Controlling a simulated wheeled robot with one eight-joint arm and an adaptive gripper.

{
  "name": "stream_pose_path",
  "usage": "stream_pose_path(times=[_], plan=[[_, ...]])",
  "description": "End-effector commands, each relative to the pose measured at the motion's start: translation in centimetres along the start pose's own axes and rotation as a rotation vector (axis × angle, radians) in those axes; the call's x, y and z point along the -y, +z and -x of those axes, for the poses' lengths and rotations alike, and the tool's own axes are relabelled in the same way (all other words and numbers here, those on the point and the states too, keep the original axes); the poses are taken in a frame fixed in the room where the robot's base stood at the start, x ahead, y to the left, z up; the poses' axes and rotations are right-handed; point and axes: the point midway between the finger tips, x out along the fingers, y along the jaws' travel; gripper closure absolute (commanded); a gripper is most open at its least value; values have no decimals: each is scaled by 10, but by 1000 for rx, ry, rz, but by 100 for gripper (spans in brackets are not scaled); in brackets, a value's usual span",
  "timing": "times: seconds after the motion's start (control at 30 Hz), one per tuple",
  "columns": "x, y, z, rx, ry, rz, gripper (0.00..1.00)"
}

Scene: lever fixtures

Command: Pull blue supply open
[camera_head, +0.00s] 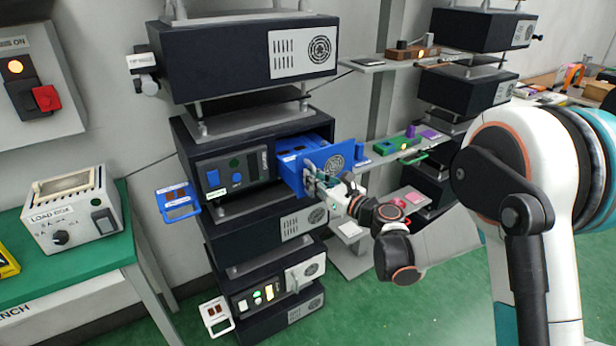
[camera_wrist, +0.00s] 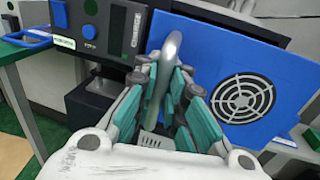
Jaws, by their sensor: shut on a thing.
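The blue supply (camera_head: 322,158) is a blue drawer-like module with a round fan grille, in the middle unit of the dark rack in the head view. It stands pulled out part of the way, with its blue side wall and top showing. In the wrist view its blue front (camera_wrist: 215,60) fills the right half. A grey curved handle (camera_wrist: 170,52) rises from the front at its left part. My gripper (camera_head: 318,187) is at this handle; in the wrist view its teal-padded fingers (camera_wrist: 165,100) are shut around the handle.
A control panel (camera_head: 232,172) sits left of the supply, with a blue-framed tray (camera_head: 178,202) beside it. A load box (camera_head: 75,215) stands on the green bench at left. A second rack with shelves (camera_head: 405,145) stands to the right. Green floor (camera_head: 330,310) is free in front.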

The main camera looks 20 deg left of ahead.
Motion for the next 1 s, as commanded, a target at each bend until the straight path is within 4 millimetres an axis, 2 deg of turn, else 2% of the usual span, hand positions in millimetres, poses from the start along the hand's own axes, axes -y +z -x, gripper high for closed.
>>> stream_pose_path(times=[0.1, 0.4, 0.43, 0.5, 0.87, 1.0], plan=[[-1, 0, 13, 0, -4, 0, 100], [-2, 0, 14, 0, -4, 0, 100], [-2, 0, 14, 0, -4, 0, 85], [-2, 0, 14, 0, -3, 0, 69], [-2, 0, 15, 0, -2, 0, 69], [-2, 0, 27, 0, -3, 0, 69]])
